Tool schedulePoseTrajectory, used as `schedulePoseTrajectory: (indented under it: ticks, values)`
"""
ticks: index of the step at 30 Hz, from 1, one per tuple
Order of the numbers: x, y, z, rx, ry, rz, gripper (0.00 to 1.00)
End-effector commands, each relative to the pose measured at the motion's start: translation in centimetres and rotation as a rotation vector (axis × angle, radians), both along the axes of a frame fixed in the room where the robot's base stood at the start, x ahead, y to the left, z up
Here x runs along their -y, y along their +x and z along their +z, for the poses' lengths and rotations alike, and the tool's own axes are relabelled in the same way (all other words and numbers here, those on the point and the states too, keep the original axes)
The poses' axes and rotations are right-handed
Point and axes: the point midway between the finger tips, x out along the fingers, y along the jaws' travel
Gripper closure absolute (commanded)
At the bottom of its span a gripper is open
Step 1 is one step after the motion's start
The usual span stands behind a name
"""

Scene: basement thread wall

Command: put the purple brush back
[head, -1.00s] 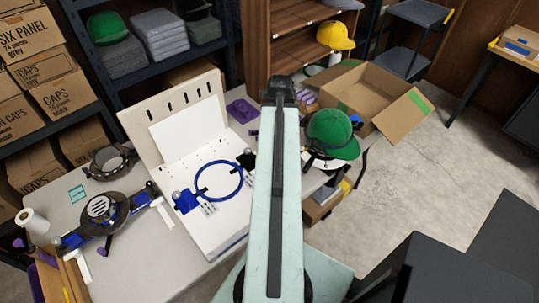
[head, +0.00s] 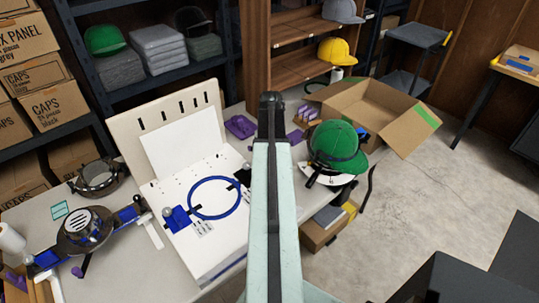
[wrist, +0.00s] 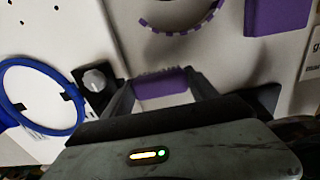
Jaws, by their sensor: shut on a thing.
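The purple brush (wrist: 160,82) is between the two dark fingers of my gripper (wrist: 162,94) in the wrist view. Its purple top edge shows bristle-like teeth, and a pale part shows below. My gripper is shut on it, over the pale table. In the head view my own arm runs up the middle and hides the gripper and brush. A purple piece (head: 240,126) lies on the table just left of the arm's far end. I cannot tell where the brush's place is.
A white board with a blue hoop (head: 215,198) stands left of my arm. A green cap (head: 335,143) on a stand and an open carton (head: 375,105) are to the right. In the wrist view a purple block (wrist: 277,15) and a purple-and-white curved strip (wrist: 182,22) lie beyond the brush.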

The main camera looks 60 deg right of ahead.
Motion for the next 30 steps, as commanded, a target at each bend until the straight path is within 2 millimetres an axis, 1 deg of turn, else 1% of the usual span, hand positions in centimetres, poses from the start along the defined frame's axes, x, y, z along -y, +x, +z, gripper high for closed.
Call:
schedulePoseTrajectory:
  ticks: [1, 3, 10, 13, 15, 18, 20, 25, 29, 30]
  values:
    - [1.2, 1.0, -0.2, 0.000, 0.000, 0.000, 0.70]
    - [2.0, 1.6, -0.3, 0.000, 0.000, 0.000, 0.70]
    - [2.4, 2.1, -0.3, 0.000, 0.000, 0.001, 0.70]
    - [3.2, 2.8, -0.7, 0.000, 0.000, 0.001, 0.70]
    - [2.9, 2.6, -2.6, 0.000, 0.000, 0.001, 0.70]
    - [2.9, 2.6, -4.3, 0.000, 0.000, 0.001, 0.70]
    - [2.9, 2.6, -4.4, 0.000, 0.000, 0.001, 0.70]
    - [2.9, 2.6, -3.9, 0.000, 0.000, 0.001, 0.70]
    - [2.9, 2.6, -4.3, 0.000, 0.000, 0.002, 0.70]
    - [2.9, 2.6, -4.3, 0.000, 0.000, 0.002, 0.30]
